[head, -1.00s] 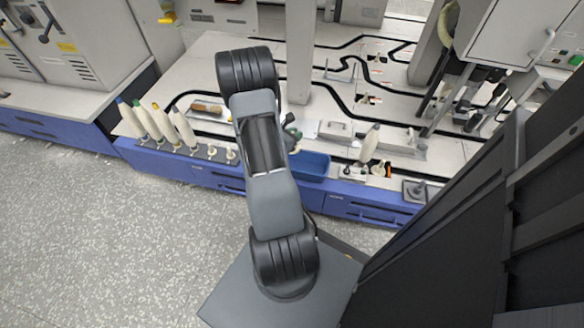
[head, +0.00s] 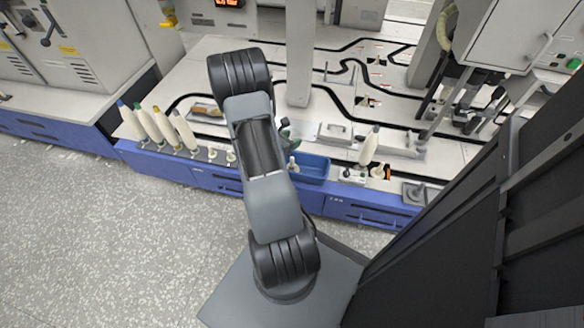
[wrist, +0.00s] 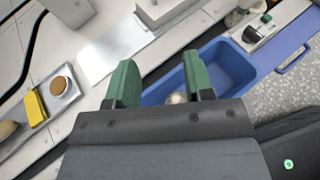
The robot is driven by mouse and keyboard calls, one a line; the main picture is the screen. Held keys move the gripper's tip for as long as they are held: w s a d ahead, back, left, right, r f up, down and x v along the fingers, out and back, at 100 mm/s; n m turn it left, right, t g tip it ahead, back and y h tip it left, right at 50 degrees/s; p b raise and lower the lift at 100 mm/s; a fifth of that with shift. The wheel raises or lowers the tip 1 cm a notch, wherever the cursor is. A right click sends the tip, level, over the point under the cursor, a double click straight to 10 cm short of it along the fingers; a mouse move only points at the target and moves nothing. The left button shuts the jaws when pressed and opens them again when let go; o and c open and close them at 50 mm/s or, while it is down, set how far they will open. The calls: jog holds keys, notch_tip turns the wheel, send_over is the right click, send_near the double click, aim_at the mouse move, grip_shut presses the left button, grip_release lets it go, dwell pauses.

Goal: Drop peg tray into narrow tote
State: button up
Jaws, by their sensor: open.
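The blue narrow tote (head: 316,172) stands at the bench's front edge; it also shows in the wrist view (wrist: 238,78). A pale rounded peg top (wrist: 177,98) shows at the tote's near end, between my fingers in that picture; the head view also shows it (head: 293,165). My gripper hides what lies below it, so I cannot tell whether it belongs to the peg tray. My gripper (wrist: 163,82) is open, its two green fingers apart above the tote's left end.
Several tall bobbins (head: 160,125) and short pegs line the front edge at left. A tray with a brown item (head: 207,111) lies behind them. A pale cone (head: 369,147) stands right of the tote. A grey column (head: 300,60) rises behind my gripper.

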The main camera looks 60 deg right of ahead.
jog(key=p+v, duration=0.3)
jog(key=v, duration=0.8)
jog(key=shift+a, duration=0.35)
jog(key=shift+w+r, duration=0.1)
jog(key=shift+r, duration=0.05)
